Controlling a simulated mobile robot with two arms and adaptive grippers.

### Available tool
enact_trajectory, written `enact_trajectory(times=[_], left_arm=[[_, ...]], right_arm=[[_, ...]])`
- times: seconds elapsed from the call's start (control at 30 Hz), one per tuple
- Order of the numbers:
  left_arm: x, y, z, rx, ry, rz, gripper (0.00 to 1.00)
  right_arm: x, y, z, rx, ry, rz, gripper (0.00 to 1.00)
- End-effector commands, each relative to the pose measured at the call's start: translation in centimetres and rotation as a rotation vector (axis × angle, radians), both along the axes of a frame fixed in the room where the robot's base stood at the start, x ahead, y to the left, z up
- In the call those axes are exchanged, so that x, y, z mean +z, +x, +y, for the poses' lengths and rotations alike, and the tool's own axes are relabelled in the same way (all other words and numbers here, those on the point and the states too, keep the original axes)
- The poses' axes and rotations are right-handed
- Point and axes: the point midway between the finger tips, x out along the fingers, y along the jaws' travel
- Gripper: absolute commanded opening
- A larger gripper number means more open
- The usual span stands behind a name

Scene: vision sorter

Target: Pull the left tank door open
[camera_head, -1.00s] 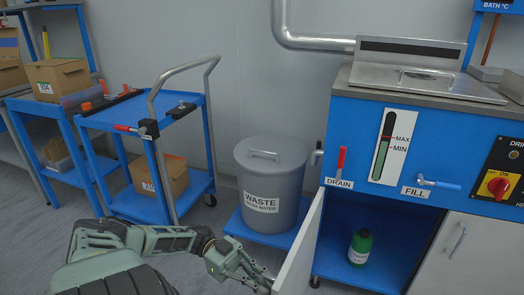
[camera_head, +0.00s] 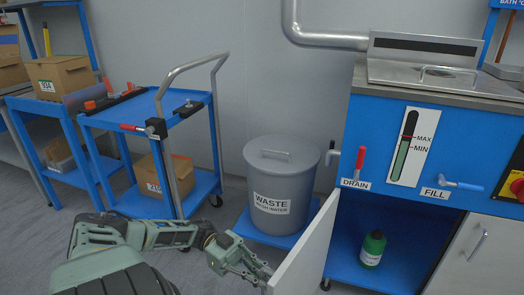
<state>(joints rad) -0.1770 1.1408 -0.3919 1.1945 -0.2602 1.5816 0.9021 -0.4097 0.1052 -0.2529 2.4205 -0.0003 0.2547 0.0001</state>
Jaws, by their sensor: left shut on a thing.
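The left tank door (camera_head: 304,252) is a light grey panel standing swung out from the blue tank cabinet (camera_head: 378,120). The space behind it is open to view, with a green bottle (camera_head: 372,249) inside. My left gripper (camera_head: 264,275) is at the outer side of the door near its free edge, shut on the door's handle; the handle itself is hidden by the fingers. The right tank door (camera_head: 466,258) is closed, with a metal bar handle (camera_head: 478,242). My right gripper is not in view.
A grey waste bin (camera_head: 278,185) on a low blue platform (camera_head: 247,226) stands close behind the door and my left gripper. A blue cart (camera_head: 180,118) with a box stands further left. The red drain lever (camera_head: 360,160) and fill tap (camera_head: 457,184) stick out above the doors.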

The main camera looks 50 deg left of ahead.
Motion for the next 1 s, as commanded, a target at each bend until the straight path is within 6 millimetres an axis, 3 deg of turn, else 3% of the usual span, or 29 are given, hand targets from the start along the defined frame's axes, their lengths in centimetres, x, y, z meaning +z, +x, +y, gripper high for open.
enact_trajectory(times=[0.23,0.57,1.0], left_arm=[[-0.1,-0.1,0.0,-0.001,0.001,0.002,0.28],[0.0,0.0,0.2,0.000,0.001,0.000,0.28],[-0.1,-1.3,6.0,0.003,0.003,0.001,0.28]], right_arm=[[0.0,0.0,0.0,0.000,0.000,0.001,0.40],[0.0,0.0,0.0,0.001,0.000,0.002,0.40],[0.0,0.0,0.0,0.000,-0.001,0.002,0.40]])
